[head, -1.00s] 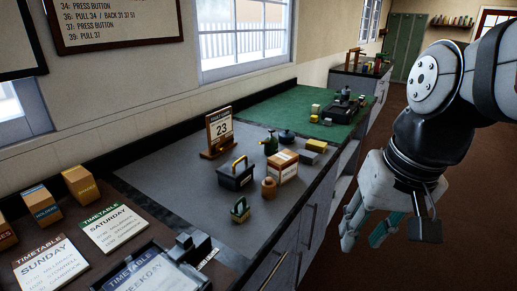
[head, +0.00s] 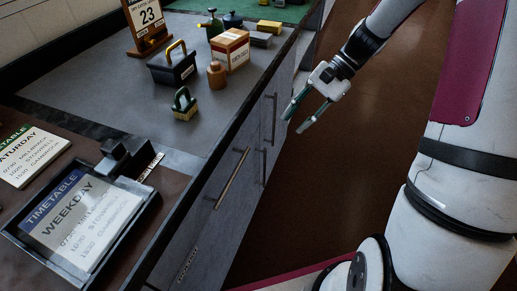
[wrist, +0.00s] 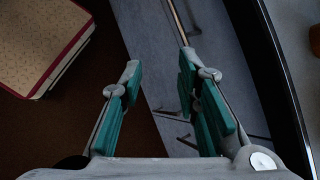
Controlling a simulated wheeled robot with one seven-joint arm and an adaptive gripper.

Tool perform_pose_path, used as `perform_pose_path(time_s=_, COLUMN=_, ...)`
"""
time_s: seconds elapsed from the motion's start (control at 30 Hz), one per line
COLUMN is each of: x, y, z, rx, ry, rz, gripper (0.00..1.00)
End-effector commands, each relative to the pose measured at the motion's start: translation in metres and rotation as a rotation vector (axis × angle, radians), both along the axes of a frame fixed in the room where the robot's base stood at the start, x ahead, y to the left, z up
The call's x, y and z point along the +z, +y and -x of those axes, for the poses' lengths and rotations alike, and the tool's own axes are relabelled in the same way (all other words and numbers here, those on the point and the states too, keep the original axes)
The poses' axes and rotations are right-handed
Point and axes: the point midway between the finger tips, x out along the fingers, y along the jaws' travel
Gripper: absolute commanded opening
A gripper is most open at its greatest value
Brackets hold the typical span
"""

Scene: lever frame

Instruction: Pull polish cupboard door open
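The grey cupboard doors are below the counter on its right side in the head view. The nearer door (head: 205,215) has a long brass bar handle (head: 231,178) and a small label (head: 188,262) low down, too small to read. It looks shut. The brass handle also shows at the top of the wrist view (wrist: 178,18). My gripper (head: 294,122) is open and empty, out over the floor to the right of the doors and apart from the handles. In the wrist view its teal-padded fingers (wrist: 158,75) are spread, with the cupboard front beyond.
Dark bar handles (head: 269,118) are on the cupboard front farther along. A timetable tray (head: 80,225) is nearer. The brown floor (head: 310,200) beside the cupboards is clear.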

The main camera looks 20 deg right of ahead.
Motion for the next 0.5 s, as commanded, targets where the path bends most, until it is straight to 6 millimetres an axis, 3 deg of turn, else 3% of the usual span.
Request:
perform_pose_path(time_s=0.03, x=-0.027, y=-0.006, z=-0.011, rx=-0.045, ry=0.034, rz=-0.048, gripper=0.3)
perform_pose_path(time_s=0.5, x=-0.212, y=-0.054, z=-0.073, rx=-0.461, ry=0.257, rz=-0.519, gripper=0.3)
